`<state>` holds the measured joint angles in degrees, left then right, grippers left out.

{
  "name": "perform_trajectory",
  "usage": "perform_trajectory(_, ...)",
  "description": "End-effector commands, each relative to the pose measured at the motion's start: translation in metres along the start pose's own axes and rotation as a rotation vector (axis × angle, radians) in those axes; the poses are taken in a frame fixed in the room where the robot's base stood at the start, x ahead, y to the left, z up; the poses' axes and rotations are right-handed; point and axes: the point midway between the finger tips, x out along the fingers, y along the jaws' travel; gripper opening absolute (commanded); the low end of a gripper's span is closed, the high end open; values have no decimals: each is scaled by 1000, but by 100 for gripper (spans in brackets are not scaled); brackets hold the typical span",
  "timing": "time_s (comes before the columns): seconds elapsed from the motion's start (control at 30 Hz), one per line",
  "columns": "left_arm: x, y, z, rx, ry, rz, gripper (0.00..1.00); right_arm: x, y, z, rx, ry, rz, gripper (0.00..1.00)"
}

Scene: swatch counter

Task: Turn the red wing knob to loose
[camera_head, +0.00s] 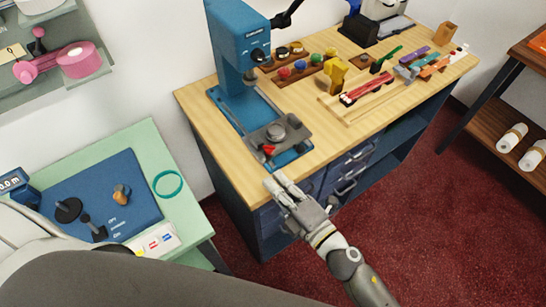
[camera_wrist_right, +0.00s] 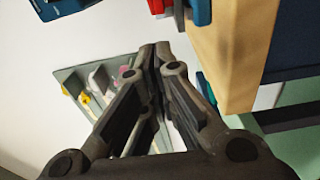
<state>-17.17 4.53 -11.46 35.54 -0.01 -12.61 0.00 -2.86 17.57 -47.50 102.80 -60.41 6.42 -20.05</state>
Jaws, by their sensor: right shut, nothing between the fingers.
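The red wing knob (camera_head: 268,150) is small and sits on the front left of a grey metal vise plate (camera_head: 293,139) on the blue press base. Its setting is too small to read. My right gripper (camera_head: 278,181) is shut and empty, just in front of the counter's front edge and apart from the knob. In the right wrist view the closed fingers (camera_wrist_right: 155,52) point toward a pale wall and a shelf. A red piece (camera_wrist_right: 156,6) shows at that view's top edge; I cannot tell whether it is the knob. My left gripper is out of view.
The blue press (camera_head: 238,45) rises behind the plate on the wooden counter (camera_head: 198,98). Colored knobs, a yellow block and trays of tools stand to the right. A green table (camera_head: 150,145) with a blue mat is at the left. Red carpet lies clear in front of the counter.

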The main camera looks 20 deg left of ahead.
Motion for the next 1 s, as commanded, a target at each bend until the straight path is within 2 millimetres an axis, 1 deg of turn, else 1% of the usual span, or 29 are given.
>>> perform_trajectory(0.03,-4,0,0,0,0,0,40,12,3,0,1,0,3,0)
perform_trajectory(0.13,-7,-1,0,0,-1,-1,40,30,3,-1,1,1,2,0)
perform_trajectory(0.2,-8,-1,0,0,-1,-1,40,37,2,10,-2,0,0,0)
perform_trajectory(0.33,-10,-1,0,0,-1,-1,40,47,1,21,-1,0,0,0)
perform_trajectory(0.57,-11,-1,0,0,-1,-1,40,54,0,28,0,2,1,0)
perform_trajectory(0.87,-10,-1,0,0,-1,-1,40,54,0,28,-1,2,0,0)
perform_trajectory(1.0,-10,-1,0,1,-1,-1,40,52,-1,32,-2,8,-1,0)
